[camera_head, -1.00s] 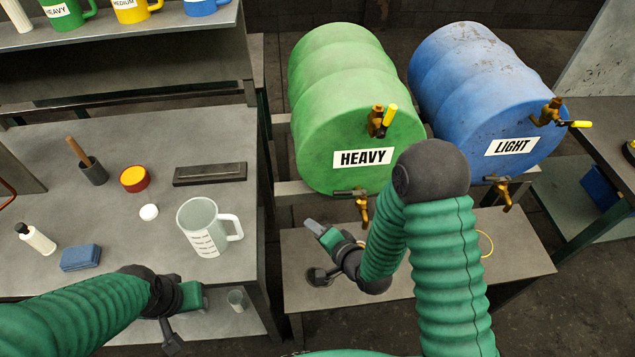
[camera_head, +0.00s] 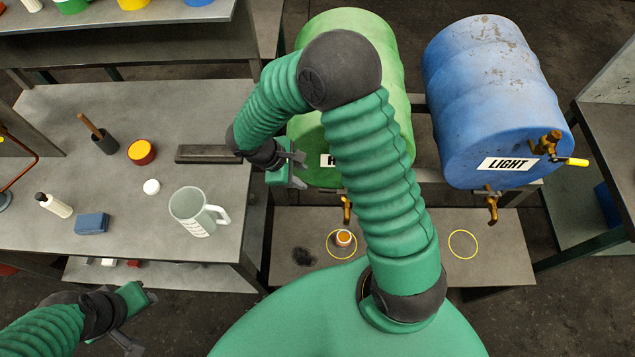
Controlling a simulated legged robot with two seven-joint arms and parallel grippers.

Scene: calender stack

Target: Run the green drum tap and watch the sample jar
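The green drum (camera_head: 313,45) lies on its side, its HEAVY label mostly covered by my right arm. Its lower brass tap (camera_head: 347,208) shows beside the arm; its upper, yellow-handled tap is hidden. A small white jar (camera_head: 343,241) with orange contents stands under the lower tap, inside a yellow ring on the low bench. I cannot tell whether anything flows. My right gripper (camera_head: 291,168) is in front of the drum's left side, left of the label and apart from the jar; its finger gap is unclear. My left gripper (camera_head: 138,318) is open and empty at the lower left.
The blue LIGHT drum (camera_head: 485,80) lies at right, over an empty yellow ring (camera_head: 462,244). A dark stain (camera_head: 304,257) marks the low bench (camera_head: 405,262). The left table holds a measuring jug (camera_head: 187,206), blue sponge (camera_head: 91,223), white bottle (camera_head: 57,206) and red-yellow tin (camera_head: 141,152).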

